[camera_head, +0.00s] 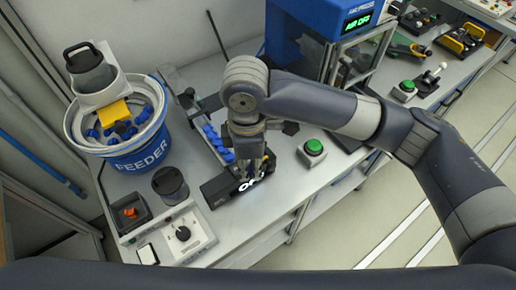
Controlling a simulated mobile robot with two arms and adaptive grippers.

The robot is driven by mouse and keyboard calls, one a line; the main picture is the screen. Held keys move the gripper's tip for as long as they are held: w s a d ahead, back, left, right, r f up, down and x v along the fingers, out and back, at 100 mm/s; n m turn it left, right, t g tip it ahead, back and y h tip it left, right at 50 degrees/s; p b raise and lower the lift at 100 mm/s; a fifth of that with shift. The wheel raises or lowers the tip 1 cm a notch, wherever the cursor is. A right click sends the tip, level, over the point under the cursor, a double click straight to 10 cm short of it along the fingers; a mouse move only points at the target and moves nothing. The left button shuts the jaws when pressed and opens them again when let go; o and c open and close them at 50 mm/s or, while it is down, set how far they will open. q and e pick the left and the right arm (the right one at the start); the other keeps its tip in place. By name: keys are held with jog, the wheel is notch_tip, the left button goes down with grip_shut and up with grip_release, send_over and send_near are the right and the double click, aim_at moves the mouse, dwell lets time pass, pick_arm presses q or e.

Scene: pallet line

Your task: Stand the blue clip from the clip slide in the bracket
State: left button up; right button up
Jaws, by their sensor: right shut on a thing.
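The clip slide (203,116) is a sloping channel with several blue clips (213,137) lined up in it, at the middle of the bench. My right gripper (252,163) points down just right of the slide's lower end. It is shut on what seems to be a blue clip, mostly hidden between the fingers. Directly beneath is a dark block (218,190) with lit white lettering, partly covered by the gripper. I take this block to be the bracket's station; the bracket itself I cannot make out. I cannot tell whether the held clip touches it. My left gripper is not in view.
A feeder bowl (124,152) with blue parts stands at left. A dark jar (170,184), a small tray with an orange piece (130,214) and a switch box (186,238) stand in front. A green button (314,147) and a blue press (306,28) are to the right.

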jog(key=s+a+b, duration=0.1)
jog(key=s+a, duration=0.1)
jog(key=s, duration=0.5)
jog(key=shift+s+a+r, duration=0.15)
jog(key=shift+r, duration=0.2)
